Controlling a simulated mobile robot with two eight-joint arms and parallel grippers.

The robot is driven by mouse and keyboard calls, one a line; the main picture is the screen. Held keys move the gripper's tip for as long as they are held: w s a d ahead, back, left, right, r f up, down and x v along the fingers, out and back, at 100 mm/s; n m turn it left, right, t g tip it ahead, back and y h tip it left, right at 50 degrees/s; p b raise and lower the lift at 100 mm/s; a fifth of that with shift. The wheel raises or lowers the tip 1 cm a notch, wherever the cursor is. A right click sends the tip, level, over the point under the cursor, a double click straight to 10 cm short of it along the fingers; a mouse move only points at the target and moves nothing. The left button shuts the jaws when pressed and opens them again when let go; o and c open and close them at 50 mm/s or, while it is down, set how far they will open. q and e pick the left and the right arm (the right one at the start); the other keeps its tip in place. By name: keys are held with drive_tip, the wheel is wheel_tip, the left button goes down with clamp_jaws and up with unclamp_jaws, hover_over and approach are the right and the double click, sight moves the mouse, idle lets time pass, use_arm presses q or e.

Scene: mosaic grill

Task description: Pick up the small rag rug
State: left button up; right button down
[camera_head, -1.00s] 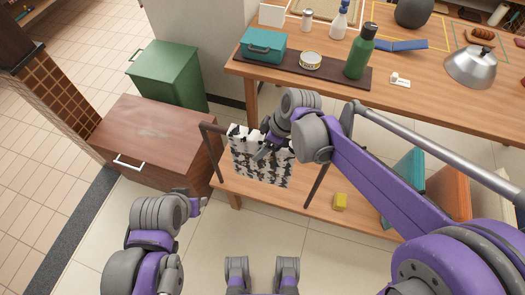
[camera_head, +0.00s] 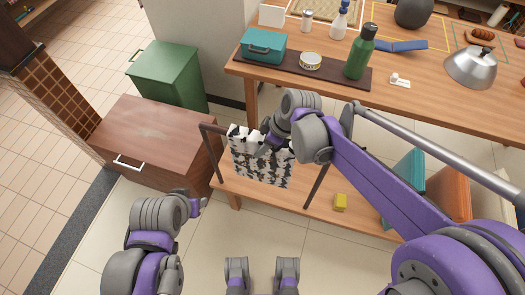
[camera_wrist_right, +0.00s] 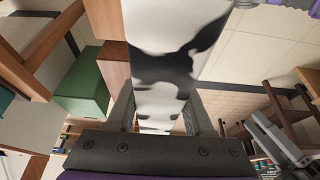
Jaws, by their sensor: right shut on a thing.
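The small rag rug (camera_head: 262,172), black and white in blotches, hangs down at a dark metal rail in front of the wooden workbench. My right gripper (camera_head: 264,149) reaches its upper part from the right and is shut on it. In the right wrist view, the rug (camera_wrist_right: 172,62) runs between the two fingers of my right gripper (camera_wrist_right: 163,112). My left gripper (camera_head: 198,204) is low at the left, apart from the rug; its fingers are too small to read.
The dark rail frame (camera_head: 212,150) stands around the rug. A brown drawer cabinet (camera_head: 150,135) and a green bin (camera_head: 168,75) are to the left. The workbench (camera_head: 430,105) holds a green bottle (camera_head: 360,52) and a teal box (camera_head: 263,46).

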drive_tip(key=shift+r, duration=0.4)
wheel_tip(320, 180, up, 28)
drive_tip(key=p, duration=0.3)
drive_tip(key=shift+f, duration=0.1)
idle(0.4)
drive_tip(key=shift+p, duration=0.3)
drive_tip(key=shift+f, duration=0.1)
